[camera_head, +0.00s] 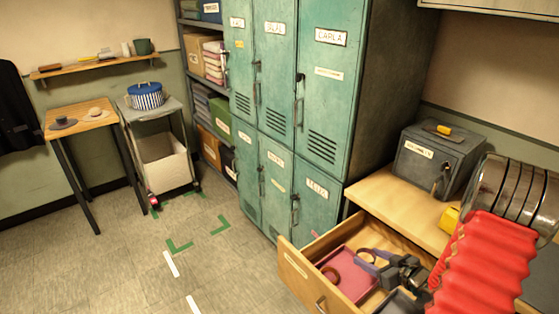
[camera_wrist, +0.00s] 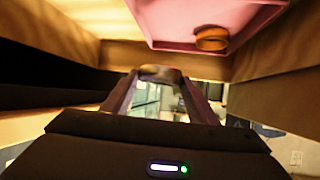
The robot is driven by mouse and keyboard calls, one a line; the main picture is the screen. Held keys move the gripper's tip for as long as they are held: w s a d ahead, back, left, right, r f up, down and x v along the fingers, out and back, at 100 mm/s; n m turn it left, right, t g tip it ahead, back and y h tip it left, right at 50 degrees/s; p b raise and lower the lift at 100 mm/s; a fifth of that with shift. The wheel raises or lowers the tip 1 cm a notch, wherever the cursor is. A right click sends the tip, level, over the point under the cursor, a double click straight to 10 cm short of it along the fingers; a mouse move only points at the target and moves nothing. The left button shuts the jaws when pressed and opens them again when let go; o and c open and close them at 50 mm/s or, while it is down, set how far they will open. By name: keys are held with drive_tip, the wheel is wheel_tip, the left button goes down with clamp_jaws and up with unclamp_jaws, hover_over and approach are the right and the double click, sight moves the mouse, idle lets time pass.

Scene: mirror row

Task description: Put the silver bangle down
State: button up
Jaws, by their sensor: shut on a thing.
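The silver bangle (camera_wrist: 161,73) shows blurred between my fingertips in the wrist view, greyish-brown in this light. My gripper (camera_wrist: 162,88) is shut on it. In the head view my gripper (camera_head: 368,258) is inside the open drawer (camera_head: 292,272), at the right side of the pink tray (camera_head: 345,290); the bangle is too small to make out clearly there. The pink tray also shows in the wrist view (camera_wrist: 185,20), beyond the fingertips. I cannot tell whether the bangle touches anything below it.
An orange-brown ring (camera_head: 331,274) lies in the pink tray. A dark tray (camera_head: 400,303) is beside it in the drawer, partly hidden by my arm. Drawer walls stand close around my gripper. A grey metal box (camera_head: 435,160) stands on the desk (camera_head: 390,200); teal lockers (camera_head: 300,100) stand behind.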

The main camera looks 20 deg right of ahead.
drive_tip(key=d+m+h, duration=0.4)
drive_tip(key=d, duration=0.2)
drive_tip(key=w+a+r+m+h, duration=0.1)
drive_tip(key=w+a+r, duration=0.5)
drive_tip(key=w+a, duration=0.25)
drive_tip(key=w+a+r+n+y, duration=0.1)
drive_tip(key=w+a+r, duration=0.1)
drive_tip(key=a, duration=0.7)
drive_tip(key=w+a+r+n+y, duration=0.1)
drive_tip(key=a+r, duration=0.4)
drive_tip(key=a, duration=0.5)
drive_tip(key=w+a+r+n+y, duration=0.1)
drive_tip(key=w+a+r, duration=0.3)
drive_tip(key=a, duration=0.6)
drive_tip(key=shift+r, duration=0.25)
